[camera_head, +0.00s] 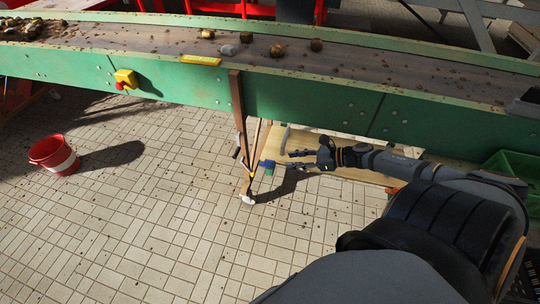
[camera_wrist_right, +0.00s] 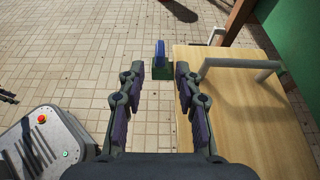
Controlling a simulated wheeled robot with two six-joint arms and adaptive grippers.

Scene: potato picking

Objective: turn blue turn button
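The blue turn button (camera_head: 267,163) sits on a small green block at the left end of a wooden table, beneath the conveyor. In the right wrist view the blue button (camera_wrist_right: 160,48) stands upright on its green base (camera_wrist_right: 161,71), just left of the table edge. My right gripper (camera_head: 288,159) is level with the button and just right of it. In the right wrist view my right gripper (camera_wrist_right: 160,76) is open and empty, with the button ahead between its fingertips, apart from them. My left gripper is not in view.
A green-sided conveyor (camera_head: 310,98) with several potatoes and clods crosses above. A light metal handle (camera_wrist_right: 240,63) rises from the wooden table (camera_wrist_right: 250,125). A conveyor leg (camera_head: 238,110) stands left of the button. A red bucket (camera_head: 45,150) stands on the open tiled floor.

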